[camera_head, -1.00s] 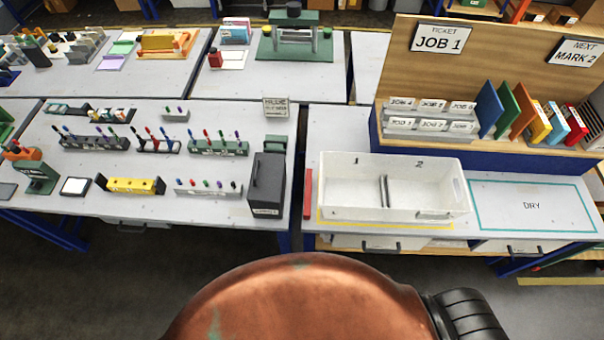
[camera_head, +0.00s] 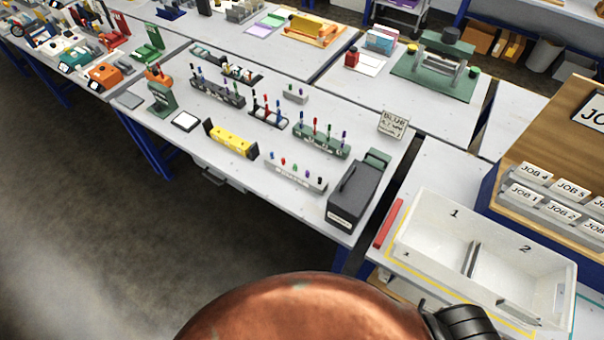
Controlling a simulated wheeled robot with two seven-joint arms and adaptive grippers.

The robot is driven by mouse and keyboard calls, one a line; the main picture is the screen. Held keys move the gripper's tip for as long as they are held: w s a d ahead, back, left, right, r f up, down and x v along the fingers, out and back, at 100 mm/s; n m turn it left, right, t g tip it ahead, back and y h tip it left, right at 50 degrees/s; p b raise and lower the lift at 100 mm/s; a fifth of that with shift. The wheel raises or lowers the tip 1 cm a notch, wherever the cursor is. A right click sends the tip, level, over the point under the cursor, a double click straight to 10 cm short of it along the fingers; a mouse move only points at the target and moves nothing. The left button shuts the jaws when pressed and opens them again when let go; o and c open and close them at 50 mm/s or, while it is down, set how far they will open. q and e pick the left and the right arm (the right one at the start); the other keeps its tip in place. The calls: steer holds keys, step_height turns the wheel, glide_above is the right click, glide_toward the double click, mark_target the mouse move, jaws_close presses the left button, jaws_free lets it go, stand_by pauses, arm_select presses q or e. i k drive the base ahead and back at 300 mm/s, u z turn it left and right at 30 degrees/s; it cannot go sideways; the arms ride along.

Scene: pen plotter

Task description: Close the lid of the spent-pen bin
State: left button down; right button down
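A dark grey box (camera_head: 357,197) with a white label on its front stands near the right front corner of the middle table; it looks like the spent-pen bin, but I cannot read the label. A black bar or handle shows along its upper left side. I cannot tell how its lid stands. A green piece (camera_head: 377,158) sits right behind the box. Neither of my grippers is in view.
Pen racks (camera_head: 321,141) and a yellow block (camera_head: 231,139) stand left of the box on the table. A small sign (camera_head: 393,124) stands behind it. A white two-compartment tray (camera_head: 420,262) and a red bar (camera_head: 389,223) are on the right table. Floor in front is clear.

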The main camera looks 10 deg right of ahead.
mark_target(352, 194)
steer(key=u, duration=0.65)
steer(key=k, duration=1.05)
steer(key=z, duration=1.55)
steer(key=i, duration=0.5)
steer(key=u, duration=0.05)
